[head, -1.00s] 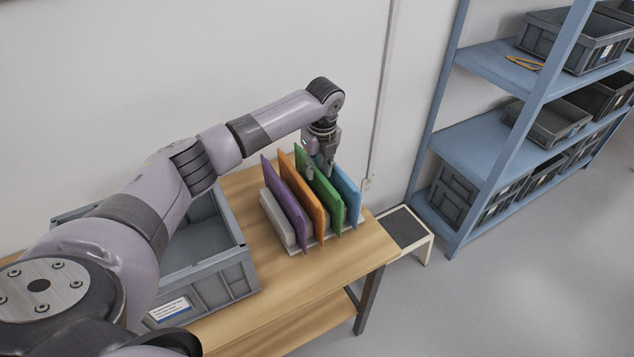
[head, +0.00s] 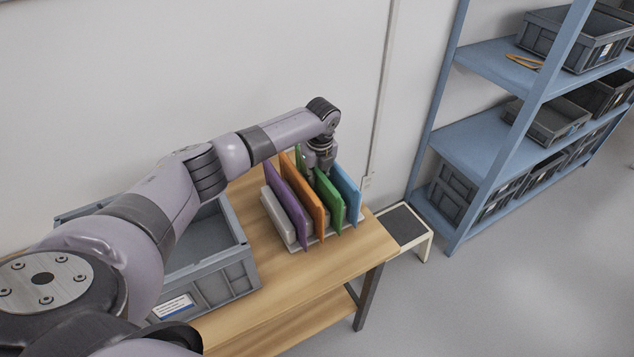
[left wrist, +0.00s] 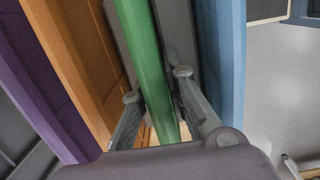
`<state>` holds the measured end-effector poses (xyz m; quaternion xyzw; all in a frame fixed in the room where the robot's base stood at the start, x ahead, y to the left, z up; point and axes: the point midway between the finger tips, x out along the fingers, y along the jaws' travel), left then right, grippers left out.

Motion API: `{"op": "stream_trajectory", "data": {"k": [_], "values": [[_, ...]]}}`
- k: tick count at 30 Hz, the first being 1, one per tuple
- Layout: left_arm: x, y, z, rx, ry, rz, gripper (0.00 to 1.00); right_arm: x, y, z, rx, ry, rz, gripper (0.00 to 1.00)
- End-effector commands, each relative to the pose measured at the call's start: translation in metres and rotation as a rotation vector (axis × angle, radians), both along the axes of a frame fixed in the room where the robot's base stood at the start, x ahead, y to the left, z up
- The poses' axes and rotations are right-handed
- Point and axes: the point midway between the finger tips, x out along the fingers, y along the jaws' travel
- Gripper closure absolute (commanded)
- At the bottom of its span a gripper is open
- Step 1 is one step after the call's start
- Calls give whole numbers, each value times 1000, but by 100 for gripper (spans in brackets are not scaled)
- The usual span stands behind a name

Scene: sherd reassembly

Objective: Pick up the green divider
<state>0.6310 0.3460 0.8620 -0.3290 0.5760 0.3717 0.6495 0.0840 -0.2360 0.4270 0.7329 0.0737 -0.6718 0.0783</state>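The green divider (head: 330,203) stands upright in a pale rack (head: 269,215) on the wooden table, between the orange divider (head: 302,194) and the blue divider (head: 346,192). My left gripper (head: 319,172) points down at the top of the green divider, its fingertips largely hidden in the head view. In the left wrist view, the gripper (left wrist: 158,88) is open, with one finger on each side of the green divider (left wrist: 148,60). A small gap seems to show beside the fingers. My right gripper is not in view.
A purple divider (head: 285,202) stands left of the orange one. A grey crate (head: 239,271) sits on the table to the left. A low step stool (head: 404,226) and a blue shelf unit (head: 484,147) with bins are to the right. The table front (head: 300,280) is clear.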

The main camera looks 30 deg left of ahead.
Motion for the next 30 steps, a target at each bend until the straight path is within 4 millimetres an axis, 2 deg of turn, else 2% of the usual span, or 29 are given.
{"op": "stream_trajectory", "data": {"k": [5,22,26,30], "values": [[0,0,0,0,0,0,100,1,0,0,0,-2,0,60],[0,0,2,-1,-1,0,100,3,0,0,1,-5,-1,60],[1,0,8,-1,-2,0,100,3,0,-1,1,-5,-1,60],[1,1,24,0,-4,0,100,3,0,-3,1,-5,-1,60]]}}
